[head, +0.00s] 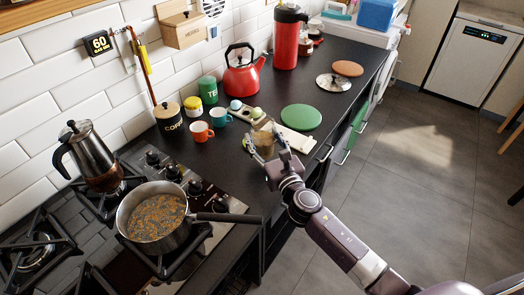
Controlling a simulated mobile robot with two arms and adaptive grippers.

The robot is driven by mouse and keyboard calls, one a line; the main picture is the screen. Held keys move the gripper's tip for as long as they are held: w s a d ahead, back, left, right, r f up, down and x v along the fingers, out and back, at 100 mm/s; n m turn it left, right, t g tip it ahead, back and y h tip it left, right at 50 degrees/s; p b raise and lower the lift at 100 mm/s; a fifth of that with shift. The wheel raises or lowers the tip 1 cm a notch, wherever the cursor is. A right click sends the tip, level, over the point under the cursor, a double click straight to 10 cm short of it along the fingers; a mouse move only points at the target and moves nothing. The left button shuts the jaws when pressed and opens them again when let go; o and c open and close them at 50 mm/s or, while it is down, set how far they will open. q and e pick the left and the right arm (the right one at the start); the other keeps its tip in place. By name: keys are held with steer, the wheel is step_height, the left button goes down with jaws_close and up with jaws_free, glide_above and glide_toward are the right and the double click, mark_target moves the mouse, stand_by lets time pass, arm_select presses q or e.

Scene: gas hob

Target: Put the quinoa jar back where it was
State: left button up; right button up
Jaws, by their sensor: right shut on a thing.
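A small jar with tan contents (263,147), seemingly the quinoa jar, is between the fingers of my right gripper (265,138). The right gripper is shut on it, over the black counter near its front edge. The fingers hide part of the jar, and no label is readable. I cannot tell whether its base touches the counter. My left gripper is not in view.
A pot (153,217) of grainy food sits on the hob, its handle pointing right. A moka pot (91,157) stands behind it. Red (201,132) and teal (222,116) cups, a coffee canister (169,120), red kettle (241,74) and green round board (301,117) are near the jar.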

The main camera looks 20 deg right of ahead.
mark_target(267, 153)
step_height(267, 153, down, 3)
steer(key=shift+w+a+f+b, duration=0.1)
steer(key=shift+w+b, duration=0.05)
steer(key=shift+b, duration=0.65)
steer(key=shift+f, duration=0.3)
steer(key=shift+w, duration=0.1)
steer(key=shift+f+b, duration=0.15)
steer(key=shift+b, duration=0.2)
steer(key=o, duration=1.7)
